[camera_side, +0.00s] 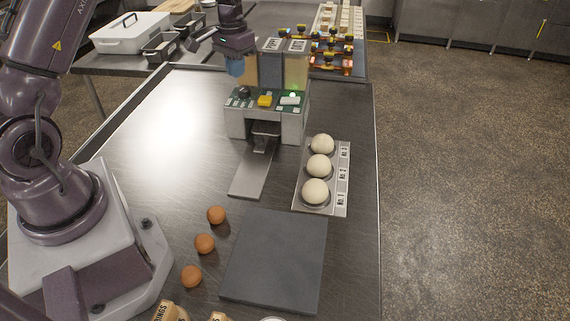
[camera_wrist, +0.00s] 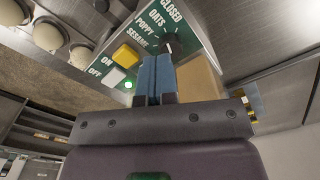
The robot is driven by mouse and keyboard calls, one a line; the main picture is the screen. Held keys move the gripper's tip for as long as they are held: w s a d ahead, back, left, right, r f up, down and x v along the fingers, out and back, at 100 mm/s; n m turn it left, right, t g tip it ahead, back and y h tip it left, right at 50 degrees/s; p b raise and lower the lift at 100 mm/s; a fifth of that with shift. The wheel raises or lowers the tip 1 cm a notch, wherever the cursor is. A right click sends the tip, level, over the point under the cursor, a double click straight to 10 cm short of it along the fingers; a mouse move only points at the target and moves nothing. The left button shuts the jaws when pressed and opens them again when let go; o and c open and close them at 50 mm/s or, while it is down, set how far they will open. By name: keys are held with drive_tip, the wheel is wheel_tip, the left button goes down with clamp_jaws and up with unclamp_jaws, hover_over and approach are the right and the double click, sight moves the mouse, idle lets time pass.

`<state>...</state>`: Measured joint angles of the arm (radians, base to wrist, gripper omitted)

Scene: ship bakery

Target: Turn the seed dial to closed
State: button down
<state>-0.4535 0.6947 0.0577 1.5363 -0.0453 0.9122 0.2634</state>
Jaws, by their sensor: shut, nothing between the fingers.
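The seed dispenser (camera_side: 265,120) is a grey machine with a green panel on the worktop. Its seed dial (camera_wrist: 172,42) is a dark knob with a pale mark, beside the printed words CLOSED, OATS, POPPY and SESAME. In the side view the dial (camera_side: 244,92) sits at the panel's left end. I cannot tell which word its mark points at. My gripper (camera_wrist: 157,60) has blue fingers, shut and empty, with the tips close to the dial. In the side view my gripper (camera_side: 235,68) is just above the dial; contact cannot be told.
A yellow button (camera_wrist: 126,55) and a white ON/OFF switch (camera_wrist: 116,76) with a lit green lamp share the panel. Clear hoppers (camera_side: 283,65) stand behind it. A tray of dough balls (camera_side: 341,180) is to the right; a dark slab (camera_side: 275,262) lies in front.

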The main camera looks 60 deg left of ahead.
sight(230, 99)
drive_tip(key=shift+f, duration=3.1)
drive_tip(key=shift+s+a, duration=0.1)
drive_tip(key=shift+a, duration=0.05)
drive_tip(key=shift+s+a, duration=0.2)
drive_tip(key=shift+a, duration=0.3)
drive_tip(key=shift+s+a, duration=0.15)
drive_tip(key=shift+a, duration=0.35)
drive_tip(key=shift+f, duration=0.1)
drive_tip(key=shift+s, duration=0.35)
drive_tip(key=shift+w+d+r, duration=0.1)
drive_tip(key=shift+r, duration=1.5)
drive_tip(key=shift+w+d+r, duration=0.1)
drive_tip(key=shift+r, duration=1.5)
